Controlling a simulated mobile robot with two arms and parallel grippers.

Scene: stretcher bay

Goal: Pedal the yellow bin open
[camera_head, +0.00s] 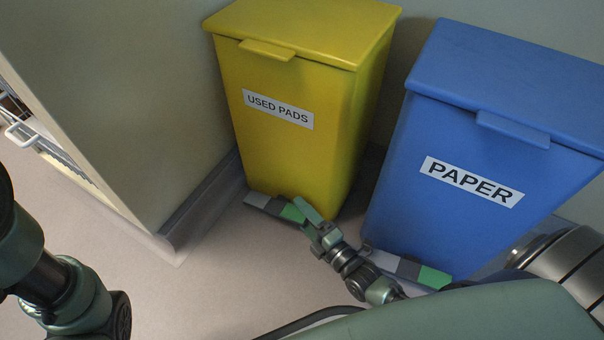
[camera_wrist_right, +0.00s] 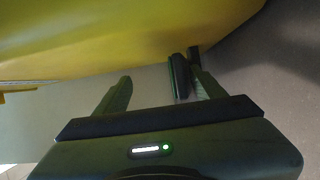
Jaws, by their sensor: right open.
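The yellow bin (camera_head: 290,130), labelled USED PADS, stands against the wall in the head view with its lid (camera_head: 310,30) down. Its pedal (camera_head: 270,205), grey with a green part, sticks out at the foot of its front. My right gripper (camera_head: 305,212) is low at the right end of this pedal and partly covers it. In the right wrist view its two fingers (camera_wrist_right: 160,88) are apart, with a dark and green piece near the right finger. I cannot tell whether it touches the pedal. My left gripper is not in view.
A blue bin (camera_head: 480,140) labelled PAPER stands close on the right, with its own grey and green pedal (camera_head: 408,268) beside my right arm. A wall corner (camera_head: 155,220) juts out on the left. The floor (camera_head: 190,290) in front is clear.

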